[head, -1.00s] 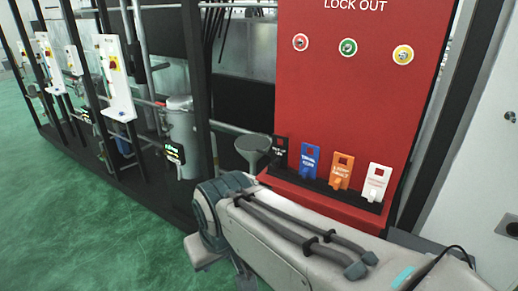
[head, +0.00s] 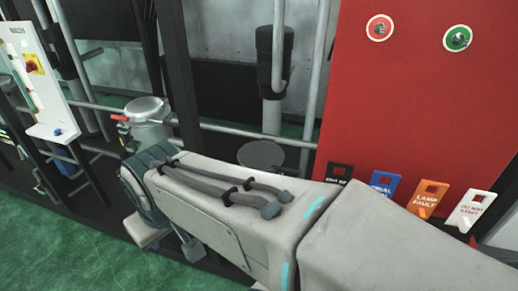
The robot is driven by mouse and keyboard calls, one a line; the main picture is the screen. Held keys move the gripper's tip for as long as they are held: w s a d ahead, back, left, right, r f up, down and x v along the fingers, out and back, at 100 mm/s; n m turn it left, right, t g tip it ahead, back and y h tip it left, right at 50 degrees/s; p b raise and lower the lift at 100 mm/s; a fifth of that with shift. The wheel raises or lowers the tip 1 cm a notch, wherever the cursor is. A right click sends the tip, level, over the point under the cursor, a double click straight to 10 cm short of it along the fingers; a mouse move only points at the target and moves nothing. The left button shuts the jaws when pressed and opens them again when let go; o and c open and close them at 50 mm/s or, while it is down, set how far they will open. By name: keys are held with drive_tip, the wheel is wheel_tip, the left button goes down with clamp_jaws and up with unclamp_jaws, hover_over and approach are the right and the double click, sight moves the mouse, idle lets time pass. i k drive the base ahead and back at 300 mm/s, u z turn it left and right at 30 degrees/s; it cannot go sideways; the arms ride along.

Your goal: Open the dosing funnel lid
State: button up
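The dosing funnel appears to be the round dark grey piece (head: 260,155) just behind my arm, left of the red board. Its flat round top looks covered, as if by a shut lid, but I cannot make out a hinge or handle. My arm crosses in front and hides its lower part.
A silver lidded vessel (head: 147,112) with a red handle stands left, beyond my arm. Pipes and black posts run behind. The red lockout board (head: 430,110) with several hanging tags stands close on the right. Green floor (head: 60,240) is open at lower left.

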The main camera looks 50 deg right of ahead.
sight(265, 157)
drive_tip(key=i, duration=0.95)
drive_tip(key=z, duration=2.25)
